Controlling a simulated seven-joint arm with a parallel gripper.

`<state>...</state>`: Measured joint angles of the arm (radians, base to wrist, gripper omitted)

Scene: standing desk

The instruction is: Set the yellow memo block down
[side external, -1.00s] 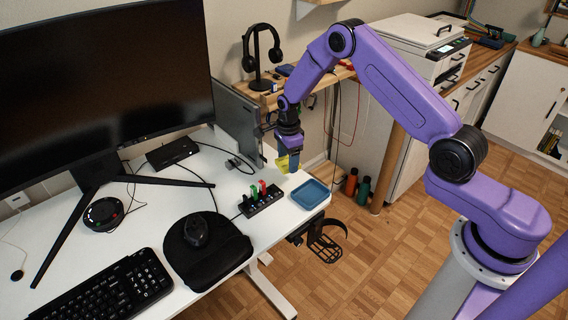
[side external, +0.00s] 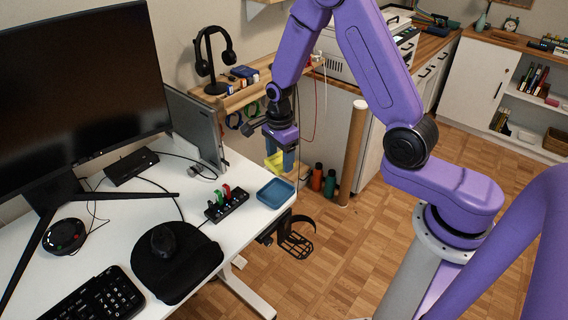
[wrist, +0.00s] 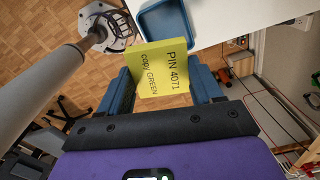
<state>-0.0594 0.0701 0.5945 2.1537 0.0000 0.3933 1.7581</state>
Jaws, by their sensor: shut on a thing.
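The yellow memo block (side external: 275,162) is held by my gripper (side external: 281,160) above the back right corner of the white desk. In the wrist view the memo block (wrist: 160,68) sits between the two blue fingers of my gripper (wrist: 163,88), its face reading "PIN 4071 copy GREEN". A blue square tray (side external: 275,194) lies on the desk near its right edge, just below and in front of the block. The tray also shows in the wrist view (wrist: 166,22), beyond the block, and its visible part looks empty. The gap between block and desk is hard to judge.
A black power strip (side external: 226,206) with coloured plugs lies left of the tray. A laptop on its side (side external: 197,127) and the monitor (side external: 75,85) stand behind. The mouse (side external: 163,241) rests on a black pad. A wooden shelf (side external: 243,93) holds headphones behind my gripper.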

